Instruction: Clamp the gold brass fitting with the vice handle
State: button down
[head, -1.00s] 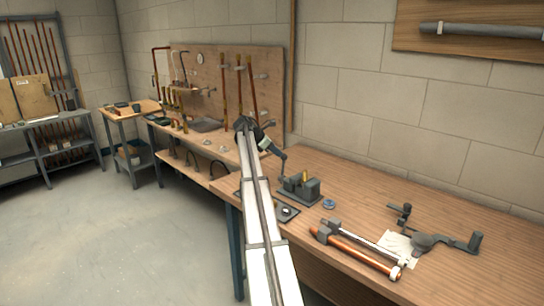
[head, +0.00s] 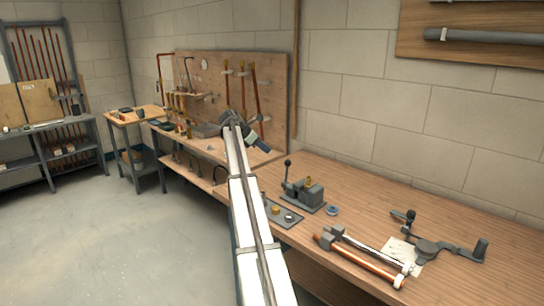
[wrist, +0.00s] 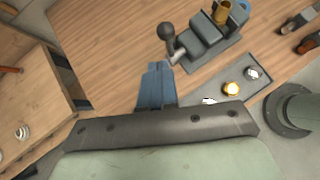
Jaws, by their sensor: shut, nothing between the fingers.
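The grey vice (head: 304,197) stands on the wooden bench, and its body shows at the top of the wrist view (wrist: 207,37). The gold brass fitting (head: 308,181) stands upright in the vice, and it also shows in the wrist view (wrist: 221,13). The vice handle (head: 287,170) has a dark ball knob and stands up at the vice's left end. It shows in the wrist view (wrist: 167,33), just beyond my fingertips. My gripper (wrist: 157,65) has blue fingers, shut and empty. In the head view my gripper (head: 264,149) is up and left of the handle, apart from it.
A dark plate (head: 284,221) with a gold piece and a pale piece lies before the vice. A blue ring (head: 332,210) lies right of it. An orange-handled tool (head: 360,258) and a dark bench tool (head: 450,250) lie farther right. Bare bench lies behind the vice.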

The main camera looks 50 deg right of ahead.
jog(key=d+r+v, duration=0.1)
jog(key=v, duration=0.3)
send_over(286, 175)
jog(key=w+a, duration=0.2)
notch_tip(286, 175, down, 10)
jog(key=shift+w+a+g+h, duration=0.2)
jog(key=shift+g+h, duration=0.1)
jog(key=shift+h, duration=0.1)
jog(key=shift+s+d+f, duration=0.1)
jog(key=shift+s+d, duration=0.15)
jog(key=shift+d, duration=0.45)
